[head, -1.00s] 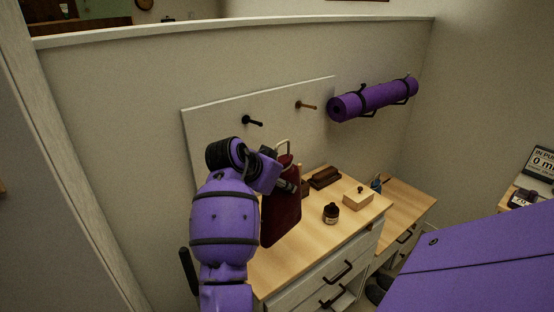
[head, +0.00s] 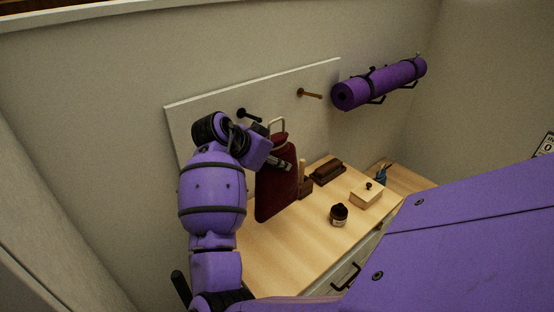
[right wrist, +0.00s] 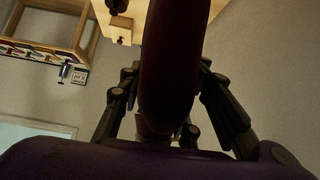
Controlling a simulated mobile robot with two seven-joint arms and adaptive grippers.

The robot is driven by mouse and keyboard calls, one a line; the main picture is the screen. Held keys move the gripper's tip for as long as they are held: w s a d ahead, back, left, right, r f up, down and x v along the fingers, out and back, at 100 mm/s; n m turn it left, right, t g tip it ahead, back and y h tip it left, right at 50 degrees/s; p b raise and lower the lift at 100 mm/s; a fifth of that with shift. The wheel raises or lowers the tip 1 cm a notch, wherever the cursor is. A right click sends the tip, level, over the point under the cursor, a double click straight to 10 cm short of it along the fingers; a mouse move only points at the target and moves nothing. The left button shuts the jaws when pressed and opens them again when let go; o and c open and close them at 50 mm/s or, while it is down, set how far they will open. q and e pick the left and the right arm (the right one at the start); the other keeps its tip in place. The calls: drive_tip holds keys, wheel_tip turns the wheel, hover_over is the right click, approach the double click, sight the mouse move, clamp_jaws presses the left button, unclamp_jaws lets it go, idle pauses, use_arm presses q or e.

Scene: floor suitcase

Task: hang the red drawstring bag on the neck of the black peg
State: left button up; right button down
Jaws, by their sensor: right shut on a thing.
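The dark red drawstring bag (head: 277,190) hangs upright in front of the white board, its pale cord loop (head: 278,125) standing up above it. My right gripper (head: 284,164) is shut on the bag's upper part. In the right wrist view the bag (right wrist: 167,65) is seen edge-on between the fingers (right wrist: 160,118). The black peg (head: 249,115) sticks out of the board just left of the loop and at about its height in the picture. Loop and peg look apart; their difference in depth is hard to tell. My left gripper is not in view.
A wooden peg (head: 310,94) is further right on the board (head: 210,105). A rolled purple mat (head: 380,83) hangs on the wall. The wooden desk top (head: 290,255) below carries a dark jar (head: 339,214), a small box (head: 366,195) and a brown block (head: 327,172).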

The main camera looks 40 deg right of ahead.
use_arm(q)
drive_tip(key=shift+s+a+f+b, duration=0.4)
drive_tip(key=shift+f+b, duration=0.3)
drive_tip(key=shift+b, duration=0.1)
use_arm(e)
drive_tip(key=w+f, duration=0.1)
drive_tip(key=w, duration=0.9)
drive_tip(key=shift+a+f, duration=0.35)
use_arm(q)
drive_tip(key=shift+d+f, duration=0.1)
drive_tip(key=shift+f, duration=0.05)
